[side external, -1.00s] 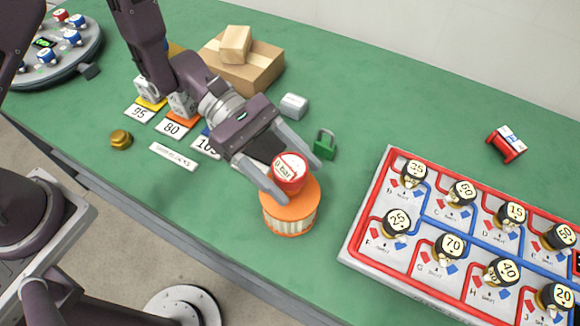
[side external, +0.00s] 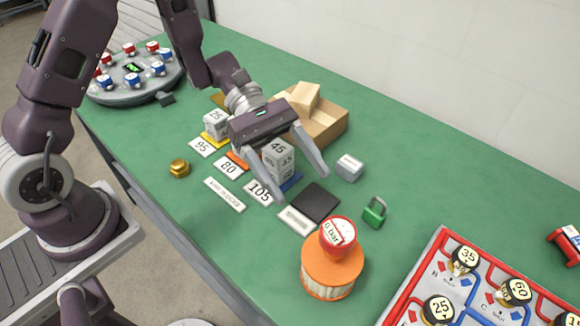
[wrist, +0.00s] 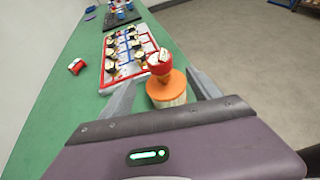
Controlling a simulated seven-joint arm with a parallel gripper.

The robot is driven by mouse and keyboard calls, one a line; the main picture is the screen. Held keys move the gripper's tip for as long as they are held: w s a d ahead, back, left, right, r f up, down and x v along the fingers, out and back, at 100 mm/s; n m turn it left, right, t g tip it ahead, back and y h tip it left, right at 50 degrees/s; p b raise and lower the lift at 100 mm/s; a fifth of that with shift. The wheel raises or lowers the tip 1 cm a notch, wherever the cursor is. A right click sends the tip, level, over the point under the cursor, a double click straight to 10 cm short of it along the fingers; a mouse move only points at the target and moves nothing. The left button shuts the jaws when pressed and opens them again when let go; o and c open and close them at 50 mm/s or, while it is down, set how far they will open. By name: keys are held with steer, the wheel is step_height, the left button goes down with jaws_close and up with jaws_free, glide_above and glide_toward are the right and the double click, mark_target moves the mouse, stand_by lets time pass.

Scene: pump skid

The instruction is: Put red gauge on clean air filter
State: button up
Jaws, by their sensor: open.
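The red gauge (side external: 338,236), with a white dial reading 0 bar, sits on top of the orange-capped air filter (side external: 332,273) with a pale pleated side. The filter stands upright on the green table. In the wrist view the red gauge (wrist: 159,63) also rests on the filter (wrist: 166,92), beyond my fingers. My gripper (side external: 298,190) is open and apart from both, up and to the left of them in the side view, above the number cards and a grey block marked 45 (side external: 279,160). Its fingers (wrist: 162,100) show at both sides in the wrist view.
A panel with several black numbered gauges (side external: 463,259) lies at the right. A green padlock (side external: 375,211), a dark square pad (side external: 315,203) and a grey block (side external: 349,167) are near the filter. Wooden boxes (side external: 325,118) stand behind my gripper. A brass nut (side external: 179,168) lies at left.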

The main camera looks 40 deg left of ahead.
steer(key=s+a+r+m+t+y, duration=0.8)
steer(key=s+a+r+m+y, duration=0.5)
steer(key=s+a+r+m, duration=0.1)
steer(key=shift+s+a+m, duration=0.45)
steer(key=shift+a+m, duration=0.45)
